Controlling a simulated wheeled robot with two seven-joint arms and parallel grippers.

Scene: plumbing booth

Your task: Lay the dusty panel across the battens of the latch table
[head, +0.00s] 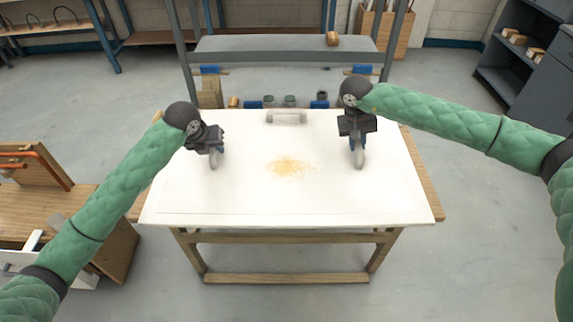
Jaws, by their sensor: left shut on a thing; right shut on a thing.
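The dusty panel (250,200) is a wide white sheet with a patch of yellow-brown dust (289,167) in its middle. It lies over the wooden latch table (287,238) and looks nearly level; I cannot tell whether it touches the table. The battens are hidden under it. My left gripper (213,160) is shut at a grey rounded piece on the panel's left half. My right gripper (358,158) is shut at a similar grey piece on its right half. The dust patch is between them. The fingertips are too small to show the grip in detail.
A grey clear-looking piece (286,117) sits at the panel's back edge. Behind stands a metal-framed bench (285,57) with small jars and blue parts. A wooden unit (60,205) is at the left and dark shelves (520,60) at the right. The floor in front is clear.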

